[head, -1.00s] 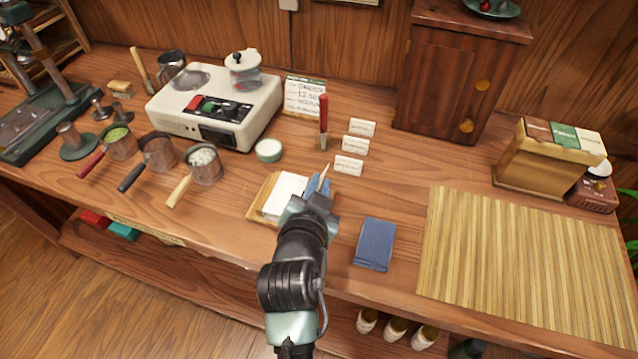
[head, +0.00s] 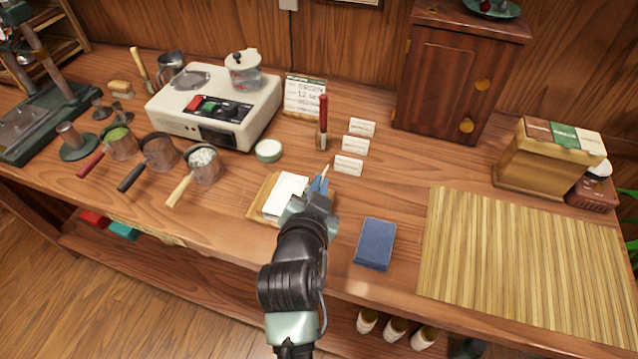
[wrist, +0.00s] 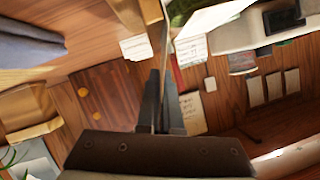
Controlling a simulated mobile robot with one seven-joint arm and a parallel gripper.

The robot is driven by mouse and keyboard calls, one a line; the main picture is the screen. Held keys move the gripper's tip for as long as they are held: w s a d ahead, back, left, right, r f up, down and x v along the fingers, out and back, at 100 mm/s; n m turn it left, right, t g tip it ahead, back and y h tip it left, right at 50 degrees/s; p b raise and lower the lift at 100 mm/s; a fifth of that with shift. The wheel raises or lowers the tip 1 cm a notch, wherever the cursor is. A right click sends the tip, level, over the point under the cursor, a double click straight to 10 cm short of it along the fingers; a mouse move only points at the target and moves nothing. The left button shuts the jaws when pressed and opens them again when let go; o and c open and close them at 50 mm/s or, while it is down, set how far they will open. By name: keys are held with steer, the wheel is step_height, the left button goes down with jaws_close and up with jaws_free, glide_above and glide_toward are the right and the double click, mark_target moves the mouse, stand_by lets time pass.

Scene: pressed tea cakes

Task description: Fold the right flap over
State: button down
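A white paper wrapper (head: 284,196) lies on a small wooden board (head: 258,198) near the counter's front edge. My gripper (head: 318,187) is at the wrapper's right side, with its bluish fingers close together. A thin pale tip of paper (head: 325,170) stands up beside the fingers. In the wrist view the fingers (wrist: 160,100) are shut on a thin sheet seen edge-on (wrist: 166,38), which appears to be the right flap. White paper also shows at the top of the wrist view (wrist: 214,16). My arm hides the wrapper's lower right part.
A folded blue cloth (head: 375,243) lies to the right, then a bamboo mat (head: 525,255). Several small label cards (head: 355,146) and a red-handled tool (head: 323,122) stand behind. A small green-white bowl (head: 268,150) and handled cups (head: 204,164) are to the left.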

mark_target(288, 194)
steer(key=shift+a, duration=0.1)
stand_by(0.7)
steer(key=n, duration=0.1)
steer(key=a+n+h, duration=0.1)
steer(key=shift+w+a+r+n+g+h+p, duration=0.2)
steer(key=shift+w+n+g+h+p, duration=0.05)
steer(key=shift+n+g+h+p, duration=0.1)
steer(key=a+n+h, duration=0.2)
steer(key=n, duration=0.1)
steer(key=shift+w+f+g+b, duration=0.2)
steer(key=shift+w+g+b, duration=0.1)
steer(key=shift+b, duration=0.1)
steer(key=n, duration=0.1)
steer(key=a+n+h+b, duration=0.1)
steer(key=f+n+h, duration=0.1)
steer(key=shift+w+a+b, duration=0.2)
steer(key=shift+w+b, duration=0.05)
steer(key=shift+b, duration=0.15)
steer(key=shift+w+a+f+n+h+b, duration=0.1)
steer(key=shift+a+f+n+h+b, duration=0.15)
steer(key=shift+n+h+b, duration=0.35)
steer(key=shift+a+f+n+h+b, duration=0.2)
steer(key=shift+f+n+h, duration=0.15)
steer(key=shift+n, duration=0.4)
steer(key=c, duration=1.1)
jaws_free()
